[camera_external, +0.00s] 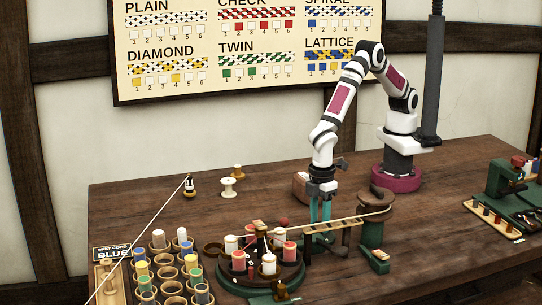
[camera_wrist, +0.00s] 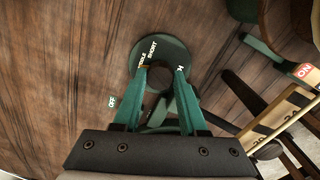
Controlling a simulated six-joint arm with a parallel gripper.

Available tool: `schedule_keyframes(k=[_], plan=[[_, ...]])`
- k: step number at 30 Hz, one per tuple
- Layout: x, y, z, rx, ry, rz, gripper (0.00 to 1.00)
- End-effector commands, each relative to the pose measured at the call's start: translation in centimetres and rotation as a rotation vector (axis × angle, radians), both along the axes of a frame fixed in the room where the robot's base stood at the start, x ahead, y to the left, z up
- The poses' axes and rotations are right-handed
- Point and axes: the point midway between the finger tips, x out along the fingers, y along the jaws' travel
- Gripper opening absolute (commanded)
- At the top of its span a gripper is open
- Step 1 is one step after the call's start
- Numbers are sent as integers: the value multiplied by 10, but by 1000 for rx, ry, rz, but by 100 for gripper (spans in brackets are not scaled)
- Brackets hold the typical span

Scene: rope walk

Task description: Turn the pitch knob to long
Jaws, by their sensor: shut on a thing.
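The pitch knob's round green dial (camera_wrist: 172,50) shows in the wrist view, ahead of my gripper. Its white lettering reads "SHORT" and a partly covered word ending in "DLE"; a single letter like "N" shows by the right finger. My gripper (camera_wrist: 163,74) points down at the dial, its two green fingers on either side of the dial's middle. It is shut on the knob, whose grip is mostly hidden between the fingers. In the external view my gripper (camera_external: 320,212) reaches down behind the rope machine, and the dial cannot be made out there.
A round green bobbin carrier (camera_external: 240,281) stands front left of my gripper, with a rail (camera_external: 340,229) and a wooden-topped drum (camera_external: 376,205) to its right. Bobbin cups (camera_external: 172,287) fill the front left.

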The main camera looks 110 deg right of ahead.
Motion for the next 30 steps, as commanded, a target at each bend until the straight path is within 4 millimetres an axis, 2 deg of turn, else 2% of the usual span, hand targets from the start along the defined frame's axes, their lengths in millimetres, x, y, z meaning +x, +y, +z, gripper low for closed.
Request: schedule_keyframes(k=[15,30], plan=[[0,0,1,1,0,368,0],[0,0,1,1,1,476,0]])
